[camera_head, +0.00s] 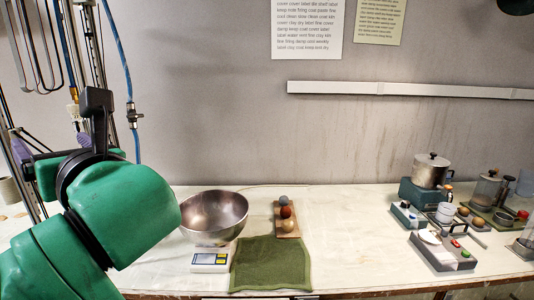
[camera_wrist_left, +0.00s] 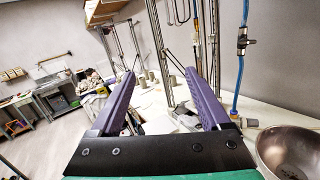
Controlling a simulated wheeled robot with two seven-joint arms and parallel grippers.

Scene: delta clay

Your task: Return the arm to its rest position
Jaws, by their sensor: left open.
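My left arm (camera_head: 110,215), green with black joints, comes in from the lower left in the head view. My left gripper (camera_wrist_left: 160,76) shows in the left wrist view with its two purple fingers spread apart and nothing between them. In the head view the gripper is mostly hidden behind the arm, with only bits of purple showing. It is to the left of the metal bowl, pointing toward the metal frame at the table's left end. My right gripper is in neither view.
A metal bowl (camera_head: 213,212) stands on a scale (camera_head: 211,261). Right of it are a green cloth (camera_head: 270,265) and a wooden board (camera_head: 279,225) with three balls. Metal poles and a blue hose (camera_head: 122,55) stand near my gripper. Pots and boxes crowd the right; the table's middle right is clear.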

